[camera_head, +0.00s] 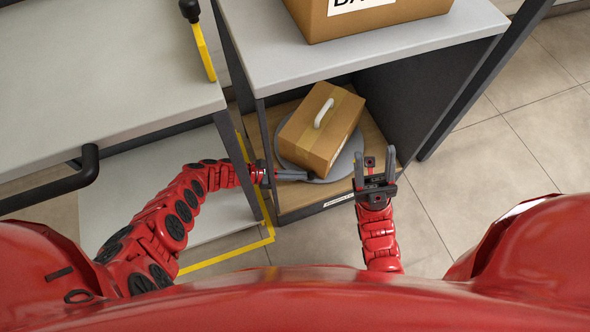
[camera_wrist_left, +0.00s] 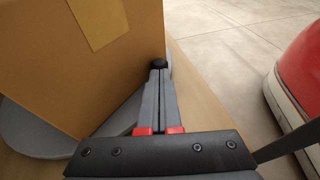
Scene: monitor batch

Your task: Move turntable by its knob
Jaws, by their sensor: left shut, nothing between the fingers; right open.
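The grey round turntable (camera_head: 338,173) lies on the wooden floor of a low compartment, and its edge also shows in the left wrist view (camera_wrist_left: 35,143). A brown box (camera_head: 321,128) with a white handle sits on it. A small black knob (camera_wrist_left: 159,63) is just at the tips of my left gripper, beside the box; I cannot tell whether they touch. I cannot make out the knob in the head view. My left gripper (camera_head: 303,175) is shut and empty at the turntable's front edge. My right gripper (camera_head: 375,157) is open and empty, in front of the compartment's right side.
The compartment's dark right wall (camera_head: 400,105) and grey top (camera_head: 370,52) enclose the turntable; another box (camera_head: 350,22) stands on that top. A grey table (camera_head: 110,80) with a black handle (camera_head: 75,180) is at left. Open tiled floor (camera_head: 480,160) lies to the right.

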